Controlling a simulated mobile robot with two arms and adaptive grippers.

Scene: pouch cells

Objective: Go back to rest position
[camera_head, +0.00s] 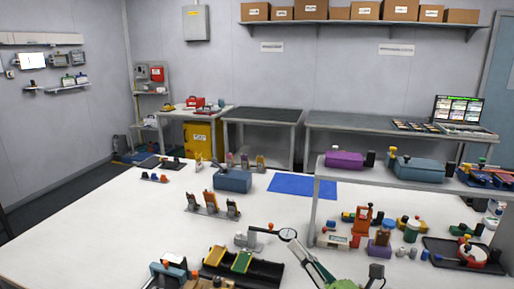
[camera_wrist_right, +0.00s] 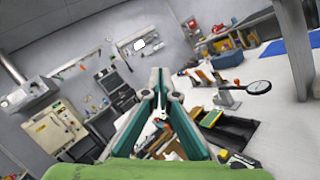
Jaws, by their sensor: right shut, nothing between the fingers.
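My right gripper (camera_head: 297,247) enters from the bottom of the head view, with my green arm below it. My left gripper is in neither view.
A black tray (camera_head: 268,272) with yellow and green pieces lies left of my right arm. A raised shelf (camera_head: 400,178) and several small coloured items crowd the right side. A blue mat (camera_head: 300,185) lies farther back. The table's left part is mostly clear.

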